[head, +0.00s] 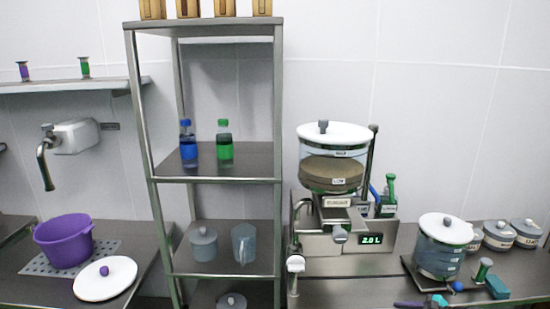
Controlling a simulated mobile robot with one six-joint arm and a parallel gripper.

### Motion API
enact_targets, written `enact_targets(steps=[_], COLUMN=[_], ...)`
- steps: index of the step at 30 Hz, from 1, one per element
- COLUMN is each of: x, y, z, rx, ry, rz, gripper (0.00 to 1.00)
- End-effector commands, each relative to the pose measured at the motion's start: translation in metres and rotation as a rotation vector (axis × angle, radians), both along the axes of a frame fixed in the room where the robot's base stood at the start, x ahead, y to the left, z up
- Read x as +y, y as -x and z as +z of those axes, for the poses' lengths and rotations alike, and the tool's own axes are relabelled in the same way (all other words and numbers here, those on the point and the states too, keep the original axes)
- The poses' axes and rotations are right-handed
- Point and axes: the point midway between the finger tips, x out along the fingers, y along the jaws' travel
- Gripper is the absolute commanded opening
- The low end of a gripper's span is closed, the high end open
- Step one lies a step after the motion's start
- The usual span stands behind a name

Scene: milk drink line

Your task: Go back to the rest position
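My gripper and my arm do not show in the head view. A dispensing machine (345,238) stands on the steel counter right of the shelf rack. Its clear hopper (333,150) has a white lid and a brown layer inside, and its green display reads 2.0 L. A purple pot (65,245) sits on a perforated drain plate (118,243) at the left, below a wall tap (62,140). A white lid with a purple knob (104,279) lies in front of the pot. A lidded clear container (440,255) stands on a dark base at the right.
The steel rack (216,179) holds a blue bottle (188,147), a green bottle (224,147), a lidded jar (204,246) and a jug (244,243). Several labelled jars (500,236) stand far right. A teal block (497,287) and small tools lie near the front edge.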

Motion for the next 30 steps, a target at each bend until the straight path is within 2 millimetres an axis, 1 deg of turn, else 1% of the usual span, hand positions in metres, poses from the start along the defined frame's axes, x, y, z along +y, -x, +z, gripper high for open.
enact_targets(steps=[1,5,6,8,9,11,15,20,24,29,30], x=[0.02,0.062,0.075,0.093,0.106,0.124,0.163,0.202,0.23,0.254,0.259], y=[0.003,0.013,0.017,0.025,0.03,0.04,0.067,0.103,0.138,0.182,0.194], z=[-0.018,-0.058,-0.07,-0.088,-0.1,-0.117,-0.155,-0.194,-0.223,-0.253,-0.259], rx=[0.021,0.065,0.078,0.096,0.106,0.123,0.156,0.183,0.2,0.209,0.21], ry=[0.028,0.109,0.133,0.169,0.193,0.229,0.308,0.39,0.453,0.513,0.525], rz=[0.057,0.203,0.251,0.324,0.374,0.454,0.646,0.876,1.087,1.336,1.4], gripper=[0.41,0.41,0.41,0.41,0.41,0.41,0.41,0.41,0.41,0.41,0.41])
